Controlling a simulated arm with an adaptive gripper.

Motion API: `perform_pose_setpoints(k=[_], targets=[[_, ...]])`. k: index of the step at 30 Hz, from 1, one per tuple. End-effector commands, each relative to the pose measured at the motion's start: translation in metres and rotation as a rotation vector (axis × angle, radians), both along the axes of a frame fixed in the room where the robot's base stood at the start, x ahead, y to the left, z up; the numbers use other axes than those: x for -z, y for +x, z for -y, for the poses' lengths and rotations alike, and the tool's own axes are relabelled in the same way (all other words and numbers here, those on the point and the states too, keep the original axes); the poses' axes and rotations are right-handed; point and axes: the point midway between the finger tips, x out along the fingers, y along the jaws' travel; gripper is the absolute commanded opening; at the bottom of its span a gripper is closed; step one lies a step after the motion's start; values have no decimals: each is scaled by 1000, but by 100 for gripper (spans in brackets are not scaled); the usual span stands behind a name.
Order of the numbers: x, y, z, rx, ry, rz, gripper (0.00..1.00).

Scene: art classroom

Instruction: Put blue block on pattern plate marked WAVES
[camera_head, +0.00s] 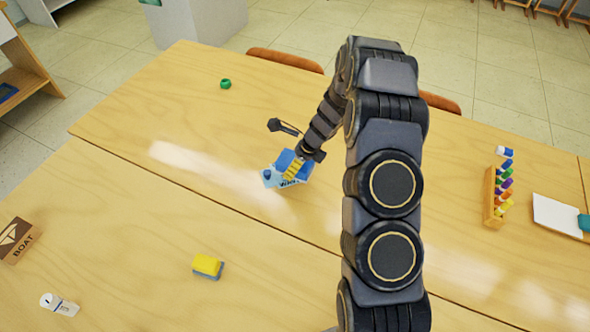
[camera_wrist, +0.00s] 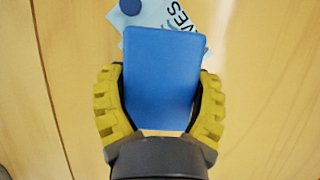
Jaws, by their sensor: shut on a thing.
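The blue block (camera_wrist: 162,80) is between the yellow fingers of my gripper (camera_wrist: 160,105), which is shut on it. In the head view the blue block (camera_head: 286,161) shows at the end of my arm, beside the yellow fingers of my gripper (camera_head: 293,168). The light blue pattern plate (camera_head: 270,178) lies on the table under the block, partly hidden by it. In the wrist view the plate (camera_wrist: 160,14) shows the letters "VES" and a dark blue round spot. I cannot tell whether the block touches the plate.
A BOAT plate (camera_head: 18,240) lies at the left edge. A wooden rack (camera_head: 490,197) with colored tubes stands at right. The table around the plate is clear.

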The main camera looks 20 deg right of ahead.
Motion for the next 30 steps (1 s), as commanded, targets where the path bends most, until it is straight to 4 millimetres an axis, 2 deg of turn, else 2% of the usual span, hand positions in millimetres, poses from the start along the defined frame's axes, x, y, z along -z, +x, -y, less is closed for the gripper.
perform_pose_setpoints(k=[7,18,19,20,21,30], targets=[[31,2,0,1,0,-2,33],[36,2,0,0,-1,-1,33],[35,2,0,0,-1,-1,79],[35,2,0,0,-1,0,92],[35,2,0,0,-1,-1,100],[34,2,1,0,-1,1,100]])
